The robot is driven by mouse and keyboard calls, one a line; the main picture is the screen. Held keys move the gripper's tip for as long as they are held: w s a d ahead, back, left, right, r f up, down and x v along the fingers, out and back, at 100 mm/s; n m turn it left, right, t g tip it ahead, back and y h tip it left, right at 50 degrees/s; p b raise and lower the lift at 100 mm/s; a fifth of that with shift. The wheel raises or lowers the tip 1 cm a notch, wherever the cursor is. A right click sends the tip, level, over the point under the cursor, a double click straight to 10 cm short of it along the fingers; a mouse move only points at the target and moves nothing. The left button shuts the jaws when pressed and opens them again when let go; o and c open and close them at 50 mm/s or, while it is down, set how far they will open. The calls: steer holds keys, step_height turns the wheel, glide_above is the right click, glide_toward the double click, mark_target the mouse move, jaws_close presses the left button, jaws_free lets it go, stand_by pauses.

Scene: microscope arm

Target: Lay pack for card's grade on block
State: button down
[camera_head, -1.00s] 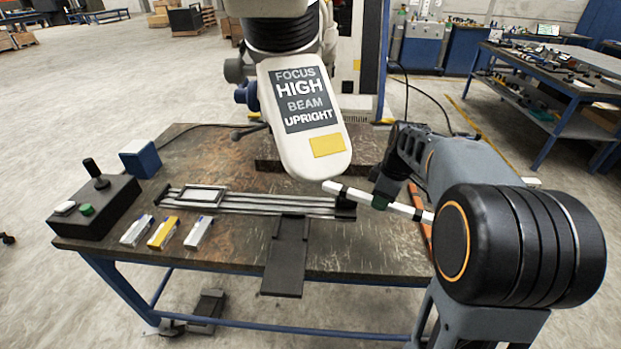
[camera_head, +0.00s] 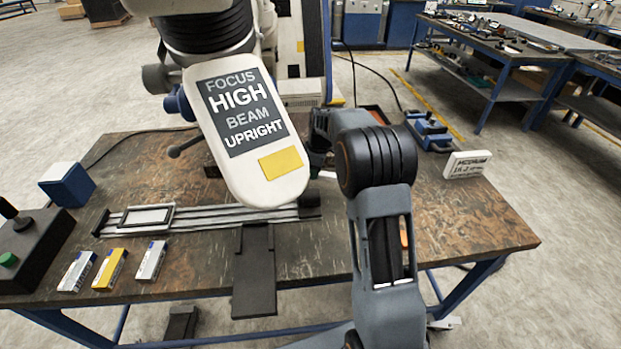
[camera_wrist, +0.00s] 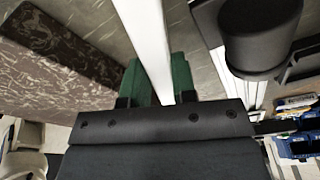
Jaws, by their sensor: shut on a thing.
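Three small packs lie in a row at the table's front left: a white one (camera_head: 76,271), a yellow one (camera_head: 109,269) and a whitish-grey one (camera_head: 151,261). A white card (camera_head: 467,165) at the back right reads "MEDIUM" above smaller text that I cannot read surely. A blue block (camera_head: 68,185) stands at the left; I cannot tell whether it is the task's block. In the wrist view, the green fingers of my gripper (camera_wrist: 156,80) are shut on a white bar (camera_wrist: 146,28). In the head view, the gripper is mostly hidden behind the microscope head and my arm.
The big microscope head (camera_head: 240,130), labelled "FOCUS HIGH BEAM UPRIGHT", hangs over the table's middle. A railed slide (camera_head: 220,218) with a framed plate and a dark plate (camera_head: 255,270) lie below it. A control box (camera_head: 35,245) stands far left. The table's right front is clear.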

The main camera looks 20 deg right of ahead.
mark_target(310, 185)
steer(key=shift+w+a+f, duration=0.1)
steer(key=shift+w+f, duration=0.8)
steer(key=shift+f, duration=1.65)
steer(key=shift+f, duration=0.15)
steer(key=c, duration=1.4)
jaws_free()
steer(key=o, duration=0.5)
